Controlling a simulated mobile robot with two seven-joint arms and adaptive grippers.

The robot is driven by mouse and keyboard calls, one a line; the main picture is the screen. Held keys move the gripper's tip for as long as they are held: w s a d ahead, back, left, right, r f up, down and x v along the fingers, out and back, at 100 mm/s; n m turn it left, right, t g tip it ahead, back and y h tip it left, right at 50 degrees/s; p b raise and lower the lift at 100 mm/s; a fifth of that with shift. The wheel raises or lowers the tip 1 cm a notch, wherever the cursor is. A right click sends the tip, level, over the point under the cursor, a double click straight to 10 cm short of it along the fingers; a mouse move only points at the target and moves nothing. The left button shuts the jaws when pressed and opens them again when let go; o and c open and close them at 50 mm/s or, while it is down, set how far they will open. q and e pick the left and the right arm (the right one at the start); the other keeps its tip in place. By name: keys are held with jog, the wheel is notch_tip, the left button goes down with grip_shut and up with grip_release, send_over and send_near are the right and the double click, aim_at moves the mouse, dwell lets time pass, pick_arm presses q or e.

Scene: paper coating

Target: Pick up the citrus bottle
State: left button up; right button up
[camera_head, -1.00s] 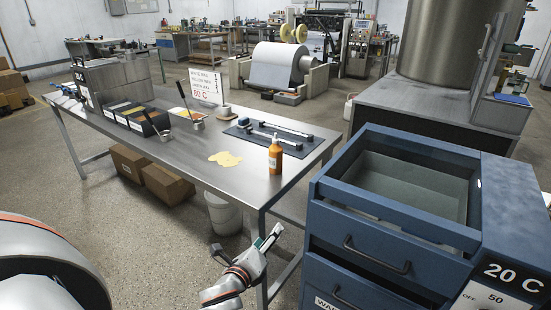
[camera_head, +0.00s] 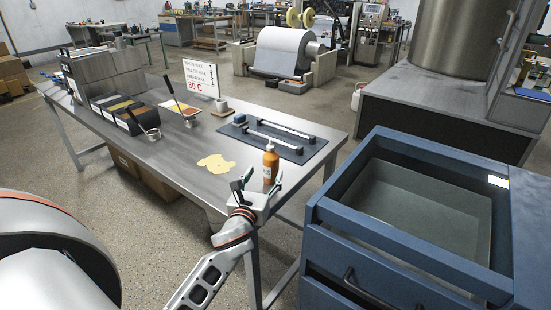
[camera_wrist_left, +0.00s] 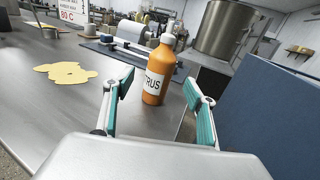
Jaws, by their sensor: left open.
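The citrus bottle (camera_head: 270,165) is orange with a white label and a pale nozzle. It stands upright near the front right edge of the steel table (camera_head: 190,160). In the left wrist view the bottle (camera_wrist_left: 158,75) shows "RUS" on its label, ahead of and between my fingers. My left gripper (camera_head: 258,183) is open and empty at the table's edge, just short of the bottle. Its green-padded fingers also show in the left wrist view (camera_wrist_left: 157,100), spread wide and apart from the bottle. My right gripper is not in view.
A yellow puddle (camera_head: 216,163) lies left of the bottle. A dark mat (camera_head: 270,147) with metal bars lies behind it. A blue drawer cabinet (camera_head: 400,262) with an open top stands at the right. Containers (camera_head: 124,117) and a sign (camera_head: 200,78) stand farther left.

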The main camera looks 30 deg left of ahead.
aim_at(269, 164)
pick_arm(q)
jog(key=shift+w+a+r, duration=0.15)
jog(key=shift+w+r, duration=0.05)
jog(key=shift+w, duration=0.1)
jog(key=shift+w+a+r, duration=0.1)
jog(key=shift+w+a, duration=0.1)
jog(key=shift+w, duration=0.45)
jog(key=shift+w+a, duration=0.15)
jog(key=shift+w, duration=0.55)
jog(key=x, duration=0.3)
jog(key=shift+w+r, duration=0.15)
jog(key=shift+w, duration=0.05)
jog(key=shift+w+a, duration=0.2)
jog(key=shift+w, duration=0.25)
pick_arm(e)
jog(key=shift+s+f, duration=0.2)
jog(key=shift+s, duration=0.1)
pick_arm(q)
jog(key=c, duration=1.5)
jog(key=shift+c, duration=0.2)
